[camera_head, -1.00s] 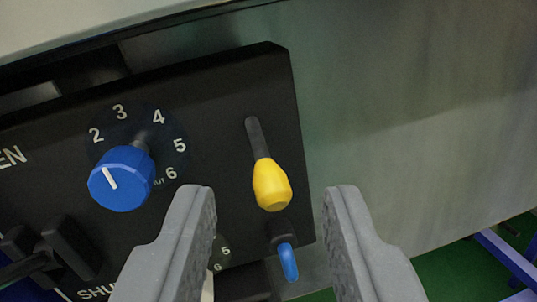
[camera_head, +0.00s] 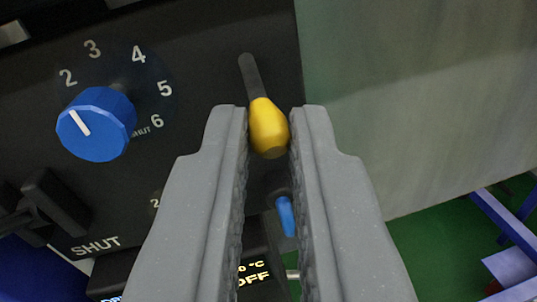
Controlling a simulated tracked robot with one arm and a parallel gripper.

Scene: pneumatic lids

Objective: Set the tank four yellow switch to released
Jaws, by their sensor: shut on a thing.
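The yellow switch (camera_head: 268,128) is a yellow knob on a dark lever, set on the black control panel (camera_head: 200,60). It points down and slightly right in the head camera view. My gripper (camera_head: 269,118) is shut on the yellow knob, with one grey finger on each side near the fingertips. The lever's dark upper part shows above the fingertips. No label for the yellow switch or for tank four is readable.
A blue rotary knob (camera_head: 97,124) with numbers around it is on the left of the panel. A blue lever (camera_head: 286,215) hangs below the yellow switch, between my fingers. A black handle (camera_head: 56,203) is at left. A display reading OFF (camera_head: 254,278) is below.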

